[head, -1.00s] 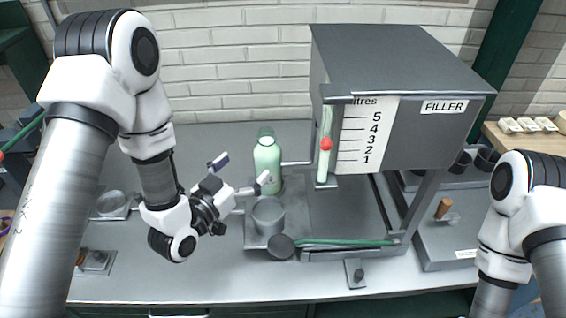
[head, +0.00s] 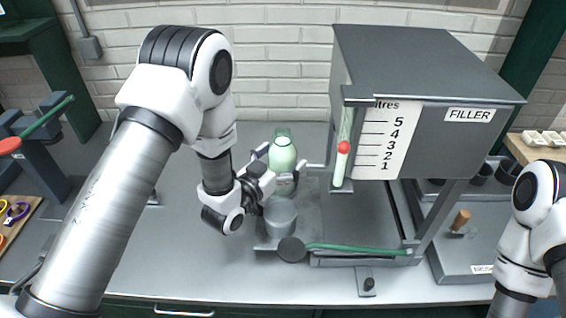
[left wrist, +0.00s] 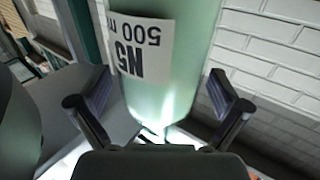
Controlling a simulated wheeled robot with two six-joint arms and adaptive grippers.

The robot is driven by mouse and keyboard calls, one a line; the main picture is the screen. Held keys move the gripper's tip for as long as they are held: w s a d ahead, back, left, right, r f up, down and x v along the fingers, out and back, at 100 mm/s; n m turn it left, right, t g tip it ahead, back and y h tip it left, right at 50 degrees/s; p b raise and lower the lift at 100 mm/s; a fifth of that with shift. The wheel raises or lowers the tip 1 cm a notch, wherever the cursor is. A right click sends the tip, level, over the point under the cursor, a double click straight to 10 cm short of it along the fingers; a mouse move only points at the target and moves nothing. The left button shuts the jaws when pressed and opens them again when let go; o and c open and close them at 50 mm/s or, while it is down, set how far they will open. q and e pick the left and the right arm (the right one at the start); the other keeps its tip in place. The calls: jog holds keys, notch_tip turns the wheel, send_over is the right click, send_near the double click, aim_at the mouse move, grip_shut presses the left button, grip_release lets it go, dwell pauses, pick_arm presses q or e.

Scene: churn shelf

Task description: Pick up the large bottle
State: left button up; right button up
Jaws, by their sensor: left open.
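The large bottle (head: 283,152) is pale green and stands upright on the grey tray of the filler, behind a grey cup. My left gripper (head: 277,165) is at the bottle, with its fingers on either side of the lower body. In the left wrist view the bottle (left wrist: 180,70) fills the middle, with a white label reading "N5 500 m", upside down. There the open fingers of my left gripper (left wrist: 160,100) stand apart from it, with a gap on each side. My right gripper is out of view; only part of that arm shows.
The grey cup (head: 281,216) stands just in front of the bottle. The grey filler (head: 430,100), with its scale, stands to the right. A lever with a green handle (head: 355,248) lies along the front. A tool board (head: 22,225) is at the far left.

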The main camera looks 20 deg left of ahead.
pick_arm(q)
jog(key=shift+s, duration=0.1)
jog(key=c, duration=1.8)
jog(key=shift+r, duration=0.1)
jog(key=shift+c, duration=0.3)
